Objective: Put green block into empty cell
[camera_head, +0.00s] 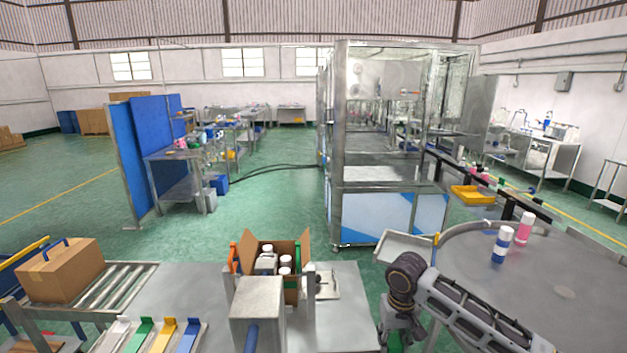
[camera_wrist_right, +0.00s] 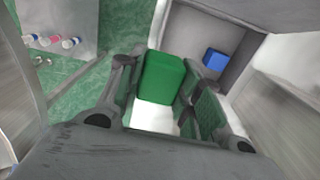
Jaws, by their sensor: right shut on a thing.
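The green block (camera_wrist_right: 163,78) is between the fingers of my right gripper (camera_wrist_right: 160,88) in the right wrist view. The gripper is shut on it. In the head view my right gripper (camera_head: 394,328) points down at the bottom, right of the middle, and a small green patch shows at its lower end. Behind the block in the wrist view is a grey-walled container (camera_wrist_right: 185,38) with a blue block (camera_wrist_right: 214,58) inside. A pale surface shows below the green block. I cannot tell which cell is empty. My left gripper is not in view.
A round metal table (camera_head: 565,292) with a blue-white can (camera_head: 503,245) and a pink can (camera_head: 524,228) lies right. An open carton (camera_head: 292,295) with bottles and a metal box (camera_head: 257,305) stand left of my right arm. A glass-walled machine (camera_head: 388,150) stands behind.

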